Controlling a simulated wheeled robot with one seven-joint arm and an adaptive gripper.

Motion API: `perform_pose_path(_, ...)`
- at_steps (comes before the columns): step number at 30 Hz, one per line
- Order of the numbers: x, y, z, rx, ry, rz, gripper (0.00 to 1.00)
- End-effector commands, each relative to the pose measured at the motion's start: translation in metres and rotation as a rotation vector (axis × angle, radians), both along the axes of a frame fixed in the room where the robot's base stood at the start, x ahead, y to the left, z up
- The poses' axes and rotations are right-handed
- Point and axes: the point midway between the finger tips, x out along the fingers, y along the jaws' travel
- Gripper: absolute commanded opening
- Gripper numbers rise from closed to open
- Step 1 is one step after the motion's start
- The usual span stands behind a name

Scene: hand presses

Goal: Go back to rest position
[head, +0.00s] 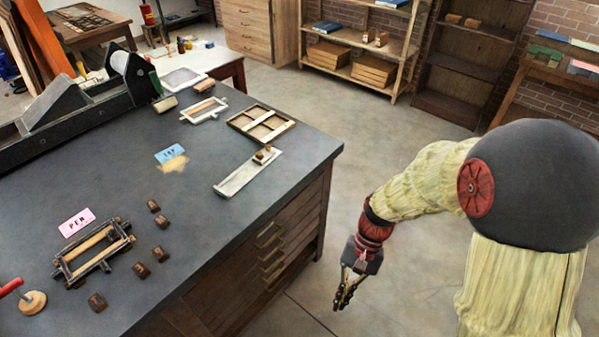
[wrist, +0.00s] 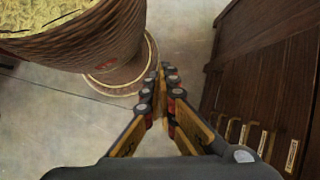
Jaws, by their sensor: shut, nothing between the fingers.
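My gripper (head: 343,298) hangs from my bent arm over bare floor, to the right of the dark-topped cabinet table (head: 225,130). It points downward, below the height of the table top and apart from the drawers. In the wrist view my gripper (wrist: 162,90) has its fingers together at the tips, with nothing between them. The wooden drawer front (wrist: 262,85) of the table shows on the right of the wrist view. My own base shows at its upper left.
On the table are a pink card (head: 77,223), a blue card (head: 170,153), a small wooden frame (head: 93,250), several brown blocks (head: 140,270), a pale tray (head: 247,174) and a wooden frame (head: 261,125). Shelves (head: 360,55) stand at the back. Open floor (head: 350,150) lies between.

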Motion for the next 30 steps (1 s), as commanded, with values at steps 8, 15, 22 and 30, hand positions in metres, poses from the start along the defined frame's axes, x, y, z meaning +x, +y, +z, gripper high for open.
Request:
perform_pose_path(8, 0.006, -0.045, 0.079, -0.092, -0.353, 0.244, 0.00)
perform_pose_path(15, -0.001, -0.072, 0.145, -0.203, -0.610, 0.342, 0.00)
perform_pose_path(22, -0.015, -0.082, 0.207, -0.277, -0.831, 0.347, 0.00)
perform_pose_path(30, -0.022, -0.083, 0.250, -0.305, -0.978, 0.324, 0.00)
